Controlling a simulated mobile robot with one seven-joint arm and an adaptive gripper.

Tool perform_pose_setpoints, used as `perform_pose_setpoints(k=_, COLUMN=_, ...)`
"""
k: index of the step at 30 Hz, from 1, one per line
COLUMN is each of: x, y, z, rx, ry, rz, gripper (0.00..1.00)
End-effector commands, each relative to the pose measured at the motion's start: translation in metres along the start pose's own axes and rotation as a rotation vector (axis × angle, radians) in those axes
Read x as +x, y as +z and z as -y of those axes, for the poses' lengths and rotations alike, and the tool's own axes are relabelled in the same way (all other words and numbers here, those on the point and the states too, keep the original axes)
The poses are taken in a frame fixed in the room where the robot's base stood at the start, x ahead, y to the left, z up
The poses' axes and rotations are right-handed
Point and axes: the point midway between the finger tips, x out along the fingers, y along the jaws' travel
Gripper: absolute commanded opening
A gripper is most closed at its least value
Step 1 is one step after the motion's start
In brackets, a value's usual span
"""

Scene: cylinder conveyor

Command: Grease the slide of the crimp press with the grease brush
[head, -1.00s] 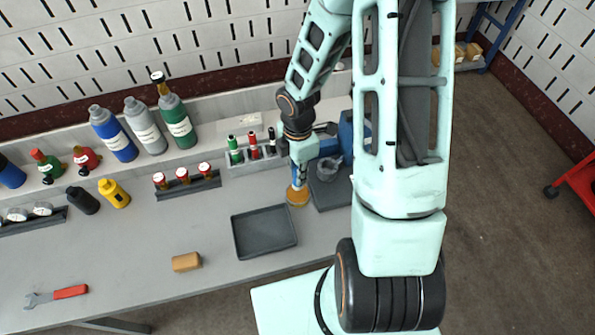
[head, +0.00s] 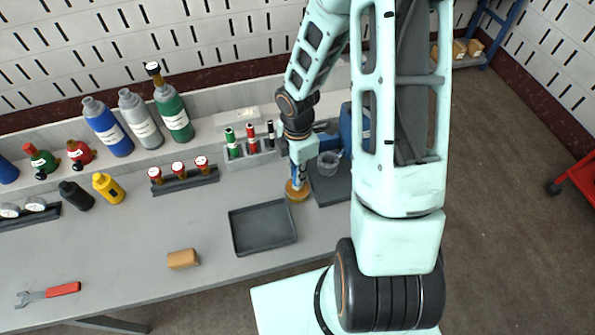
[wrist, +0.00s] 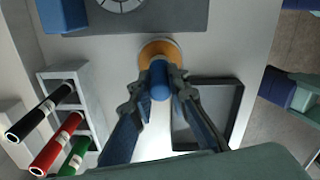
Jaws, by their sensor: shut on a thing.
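My gripper (wrist: 159,88) is shut on the blue handle of the grease brush (wrist: 159,72), seen nearly end-on in the wrist view. The brush points down at a round amber grease pot (wrist: 160,47); I cannot tell whether its bristles touch the grease. In the head view my gripper (head: 299,172) is right above the amber pot (head: 297,195). The crimp press is just right of it, with a dark base (head: 328,192), a grey round part (head: 325,163) and a blue body (head: 346,125) partly hidden by my arm. I cannot make out its slide.
A dark empty tray (head: 263,228) lies in front of the pot. A grey rack (head: 254,157) with green, red and black tubes stands behind left. Bottles line the back ledge (head: 215,125). A tan block (head: 183,259) and a red-handled wrench (head: 48,294) lie front left.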

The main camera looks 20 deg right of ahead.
Motion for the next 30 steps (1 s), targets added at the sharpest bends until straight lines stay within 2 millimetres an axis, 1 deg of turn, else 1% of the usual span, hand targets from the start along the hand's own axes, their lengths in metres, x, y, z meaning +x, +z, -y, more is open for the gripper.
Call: perform_pose_setpoints(k=30, x=0.010, y=0.000, z=0.000, rx=0.000, ry=0.000, rz=0.000, gripper=0.00)
